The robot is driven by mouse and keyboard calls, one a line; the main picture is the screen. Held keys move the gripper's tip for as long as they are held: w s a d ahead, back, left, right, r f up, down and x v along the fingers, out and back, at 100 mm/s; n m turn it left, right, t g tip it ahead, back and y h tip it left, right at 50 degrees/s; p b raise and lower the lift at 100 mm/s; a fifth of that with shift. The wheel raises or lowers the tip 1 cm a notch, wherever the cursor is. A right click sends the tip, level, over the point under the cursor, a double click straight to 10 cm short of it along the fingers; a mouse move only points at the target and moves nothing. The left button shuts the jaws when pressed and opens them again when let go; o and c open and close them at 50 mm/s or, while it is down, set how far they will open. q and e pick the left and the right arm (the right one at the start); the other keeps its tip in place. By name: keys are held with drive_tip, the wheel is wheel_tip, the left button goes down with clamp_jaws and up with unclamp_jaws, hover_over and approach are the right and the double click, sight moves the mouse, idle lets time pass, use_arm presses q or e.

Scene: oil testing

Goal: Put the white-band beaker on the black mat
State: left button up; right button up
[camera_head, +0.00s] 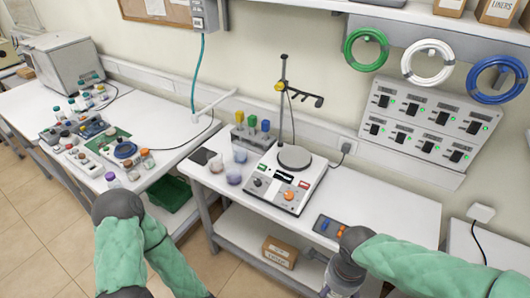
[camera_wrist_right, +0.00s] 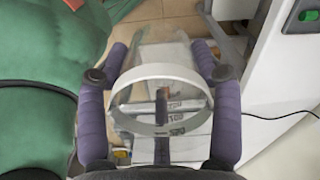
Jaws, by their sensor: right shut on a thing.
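The white-band beaker (camera_wrist_right: 160,72), clear glass with a white ring, is in the right wrist view. My right gripper (camera_wrist_right: 160,55) is shut on it, with a purple-padded finger on each side. The black mat (camera_head: 203,156) looks like the small dark square lying flat at the left end of the white table in the head view. The held beaker is low in front of that table, away from the mat. The left arm shows at the lower left of the head view, but its gripper cannot be made out.
Several beakers with coloured contents (camera_head: 234,174) stand close to the right of the mat. A hotplate stirrer (camera_head: 287,182) with a stand and a rack of coloured tubes (camera_head: 252,136) are further right. A dark tray (camera_head: 330,228) lies at the table's front edge.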

drive_tip(key=shift+w+f+n, duration=0.2)
drive_tip(key=shift+w+n, duration=0.1)
drive_tip(key=shift+w, duration=0.05)
drive_tip(key=shift+w+f+n, duration=0.1)
drive_tip(key=shift+n, duration=0.2)
drive_tip(key=shift+w+f+n+b, duration=0.2)
drive_tip(key=shift+w+n+b, duration=0.1)
drive_tip(key=shift+n+b, duration=0.1)
drive_tip(key=w+f+n+b, duration=0.4)
drive_tip(key=w+f+n, duration=1)
drive_tip(key=n, duration=0.3)
drive_tip(key=shift+w+b, duration=0.35)
drive_tip(key=shift+w, duration=0.15)
